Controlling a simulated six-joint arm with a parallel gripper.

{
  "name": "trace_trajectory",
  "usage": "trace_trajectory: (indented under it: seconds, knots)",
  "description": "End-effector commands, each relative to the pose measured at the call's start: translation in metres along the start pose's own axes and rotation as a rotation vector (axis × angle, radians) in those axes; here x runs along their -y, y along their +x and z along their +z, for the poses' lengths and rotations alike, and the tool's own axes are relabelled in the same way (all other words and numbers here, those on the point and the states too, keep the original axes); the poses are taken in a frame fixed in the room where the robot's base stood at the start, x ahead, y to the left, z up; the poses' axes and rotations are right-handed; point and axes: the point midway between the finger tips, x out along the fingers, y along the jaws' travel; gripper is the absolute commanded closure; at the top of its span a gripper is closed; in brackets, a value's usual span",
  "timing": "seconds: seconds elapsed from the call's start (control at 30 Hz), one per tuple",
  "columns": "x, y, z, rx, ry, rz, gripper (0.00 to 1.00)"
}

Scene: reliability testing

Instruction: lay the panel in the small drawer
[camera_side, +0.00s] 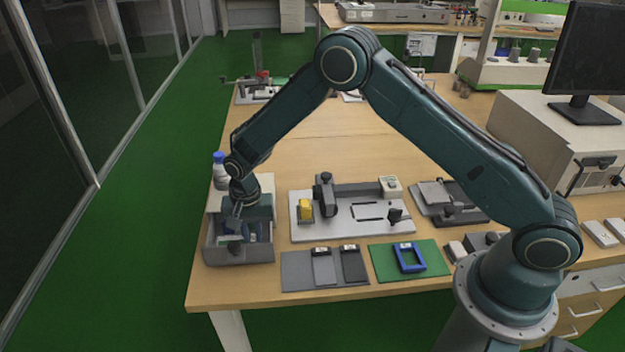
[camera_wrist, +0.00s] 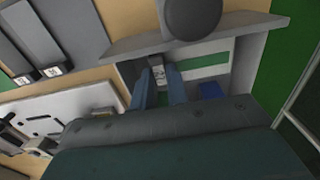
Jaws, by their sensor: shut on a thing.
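The small grey drawer (camera_side: 238,254) stands pulled open at the left end of the table. In the wrist view its grey front edge (camera_wrist: 128,45) and a round dark knob (camera_wrist: 190,16) show. My gripper (camera_side: 236,234) points down into the drawer. In the wrist view its two blue-grey fingers (camera_wrist: 161,92) are shut on a narrow grey panel with a pale label (camera_wrist: 158,74). The panel is inside the drawer's outline; most of it is hidden by the fingers and wrist, and I cannot tell whether it touches the floor.
Green and white bands (camera_wrist: 206,59) and a blue piece (camera_wrist: 211,90) show inside the drawer. A blue-capped bottle (camera_side: 220,170) stands behind it. To the right are a grey mat (camera_side: 296,272) with two panels, a fixture plate (camera_side: 302,232) and a green mat (camera_side: 385,268) with a blue frame.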

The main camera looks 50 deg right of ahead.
Motion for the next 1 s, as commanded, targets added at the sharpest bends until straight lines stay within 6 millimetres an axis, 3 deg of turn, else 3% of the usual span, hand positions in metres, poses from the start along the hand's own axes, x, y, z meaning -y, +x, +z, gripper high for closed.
trace_trajectory:
  seconds: [1.0]
  knots:
    - [0.0, 0.011, 0.0, -0.001, 0.0, -0.001, 1.0]
